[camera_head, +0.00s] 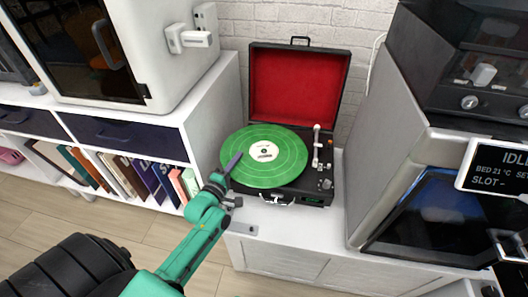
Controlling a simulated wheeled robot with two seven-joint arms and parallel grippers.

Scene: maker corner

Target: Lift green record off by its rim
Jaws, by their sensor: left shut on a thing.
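The green record (284,145) with a white centre label lies over the open record player (318,190), whose black case has a red-lined lid (298,88) standing up behind. The record looks flat, and its left side overhangs the case. I cannot tell whether it touches the platter. The tonearm (316,150) stands to the right of the record. My left gripper (233,164) reaches in from the lower left and is shut on the record's left front rim. The far finger is hard to make out. My right gripper is not in this view.
The player stands on a white cabinet (270,225). A large grey machine (392,170) with a display (497,168) stands close on the right. A white shelf with books (120,175) and a white machine (165,60) are on the left.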

